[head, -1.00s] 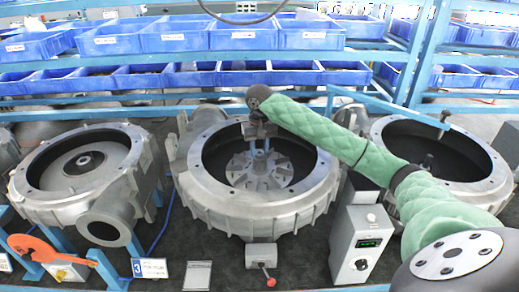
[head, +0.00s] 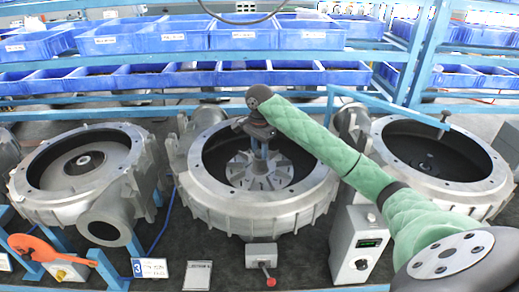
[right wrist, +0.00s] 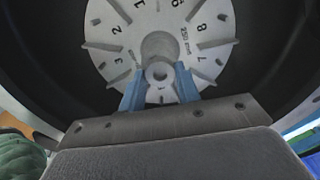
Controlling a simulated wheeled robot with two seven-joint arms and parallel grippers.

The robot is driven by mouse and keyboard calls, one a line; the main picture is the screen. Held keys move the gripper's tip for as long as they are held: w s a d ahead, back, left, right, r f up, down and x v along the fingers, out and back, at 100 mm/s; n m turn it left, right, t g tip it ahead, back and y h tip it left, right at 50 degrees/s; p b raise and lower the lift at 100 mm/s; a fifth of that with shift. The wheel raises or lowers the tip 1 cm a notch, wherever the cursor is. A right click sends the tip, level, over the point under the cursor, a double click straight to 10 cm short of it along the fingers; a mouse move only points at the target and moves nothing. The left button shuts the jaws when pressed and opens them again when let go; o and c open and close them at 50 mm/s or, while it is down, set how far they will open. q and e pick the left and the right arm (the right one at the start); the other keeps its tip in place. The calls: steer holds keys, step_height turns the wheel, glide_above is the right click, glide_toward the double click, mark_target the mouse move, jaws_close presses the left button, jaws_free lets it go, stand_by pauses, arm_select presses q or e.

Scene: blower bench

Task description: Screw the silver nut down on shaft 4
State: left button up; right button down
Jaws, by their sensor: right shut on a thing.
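A grey blower housing (head: 315,199) stands in the middle of the bench in the head view, with a finned silver impeller (head: 282,172) inside. My right gripper (head: 261,168) points down over the impeller's centre. In the right wrist view its blue fingers (right wrist: 160,80) are shut on a small round silver nut (right wrist: 159,73) with a hole. The nut shows against the numbered impeller face (right wrist: 122,62), near its hub (right wrist: 160,46). The shaft is not clearly visible, and I cannot tell whether the nut touches it. My left gripper is not in view.
Open housings stand at left (head: 45,205) and right (head: 478,190). A control box (head: 357,240) and a small red-knobbed lever box (head: 261,256) sit in front. A card with a 3 (head: 150,268) stands front left. Blue bins (head: 190,78) line the shelves behind.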

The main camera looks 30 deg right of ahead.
steer(key=m, duration=0.8)
steer(key=c, duration=1.3)
jaws_free()
